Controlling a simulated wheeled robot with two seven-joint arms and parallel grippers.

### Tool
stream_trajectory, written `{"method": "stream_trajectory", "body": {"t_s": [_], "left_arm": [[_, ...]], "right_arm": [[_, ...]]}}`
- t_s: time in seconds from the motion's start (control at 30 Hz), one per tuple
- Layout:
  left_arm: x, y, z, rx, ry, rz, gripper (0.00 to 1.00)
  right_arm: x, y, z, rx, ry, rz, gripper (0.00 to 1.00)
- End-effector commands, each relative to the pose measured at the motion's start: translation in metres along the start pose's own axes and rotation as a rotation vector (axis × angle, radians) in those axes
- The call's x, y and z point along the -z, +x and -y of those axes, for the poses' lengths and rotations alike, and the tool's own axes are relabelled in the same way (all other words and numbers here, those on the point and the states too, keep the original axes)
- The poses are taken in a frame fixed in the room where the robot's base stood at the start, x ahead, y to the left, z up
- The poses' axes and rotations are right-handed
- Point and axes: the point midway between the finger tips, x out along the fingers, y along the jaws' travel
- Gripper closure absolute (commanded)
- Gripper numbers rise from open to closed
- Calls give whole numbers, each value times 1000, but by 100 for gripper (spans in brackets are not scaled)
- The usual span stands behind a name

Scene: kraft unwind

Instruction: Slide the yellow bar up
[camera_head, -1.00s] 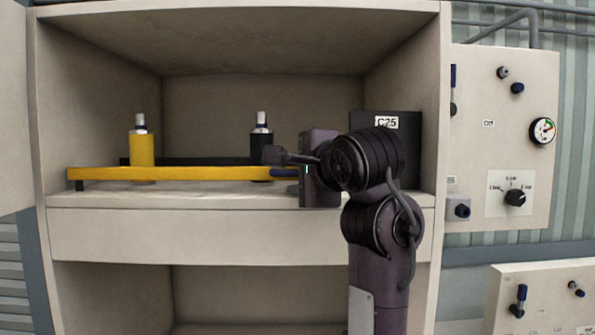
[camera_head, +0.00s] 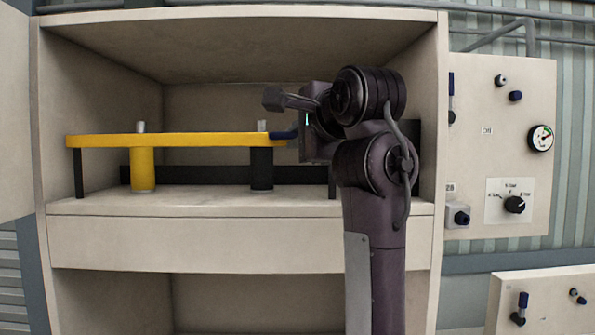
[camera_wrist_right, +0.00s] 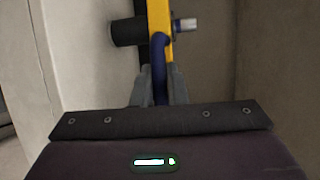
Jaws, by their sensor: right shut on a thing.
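The yellow bar (camera_head: 180,139) lies level across the cabinet compartment in the head view, raised on dark legs to the top of the yellow cylinder (camera_head: 143,170) and the black cylinder (camera_head: 262,168). Two metal pins poke just above it. My right gripper (camera_head: 294,134) is at the bar's right end, shut on its blue handle (camera_head: 284,135). In the right wrist view the blue handle (camera_wrist_right: 160,70) runs between my right gripper's fingers (camera_wrist_right: 160,92) to the yellow bar (camera_wrist_right: 157,18). My left gripper is not in view.
The cabinet shelf (camera_head: 100,202) is below the bar, with side walls and a ceiling around it. A dark box behind my right arm is mostly hidden. A control panel (camera_head: 500,140) with knobs and a gauge (camera_head: 540,138) stands at right.

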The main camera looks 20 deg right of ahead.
Motion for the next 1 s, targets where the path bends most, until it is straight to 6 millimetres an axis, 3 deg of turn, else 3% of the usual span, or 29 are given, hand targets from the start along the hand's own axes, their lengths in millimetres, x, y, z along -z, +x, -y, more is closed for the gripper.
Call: {"method": "stream_trajectory", "body": {"t_s": [0.03, 0.2, 0.57, 0.6, 0.73, 1.0], "left_arm": [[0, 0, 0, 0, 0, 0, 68], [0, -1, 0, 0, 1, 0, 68], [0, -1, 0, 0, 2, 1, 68], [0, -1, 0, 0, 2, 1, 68], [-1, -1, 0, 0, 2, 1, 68], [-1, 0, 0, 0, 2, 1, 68]], "right_arm": [[-1, -3, 13, 5, 0, -1, 100], [-3, -7, 34, 4, 1, 0, 100], [-3, -10, 40, 10, 0, -1, 100], [-3, -10, 40, 10, 0, -1, 85], [-3, -10, 40, 9, 0, -1, 68], [-3, -8, 37, 2, 1, 0, 66]]}}
